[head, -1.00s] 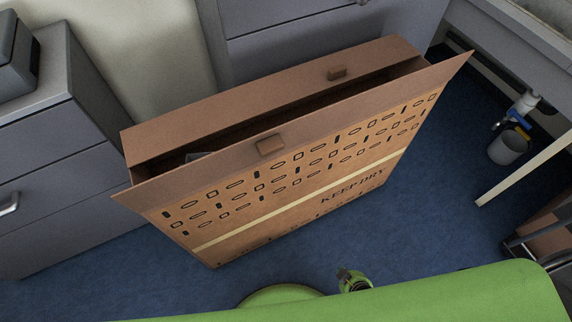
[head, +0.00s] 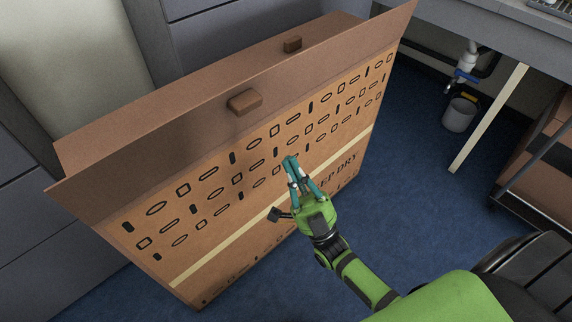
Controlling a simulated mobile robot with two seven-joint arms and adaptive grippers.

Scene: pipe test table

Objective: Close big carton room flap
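The big brown carton (head: 215,205) stands on the floor, its printed front facing me. Its near top flap (head: 150,152) runs along the upper front edge, tilted up and outward, with a small brown block (head: 243,102) on it. The far flap (head: 185,91) lies behind and carries a second block (head: 292,44). The near flap hides the opening between them. My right gripper (head: 291,160) is in front of the printed face, below the near flap, its teal fingertips together and holding nothing. Whether it touches the carton I cannot tell. My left gripper is out of view.
Grey cabinets (head: 40,240) stand left of and behind the carton. A grey table (head: 500,32) is at the upper right, with a pale leg (head: 488,118) and a bucket (head: 459,114) beneath. A brown box on a cart (head: 545,165) stands at the right. Blue floor between is clear.

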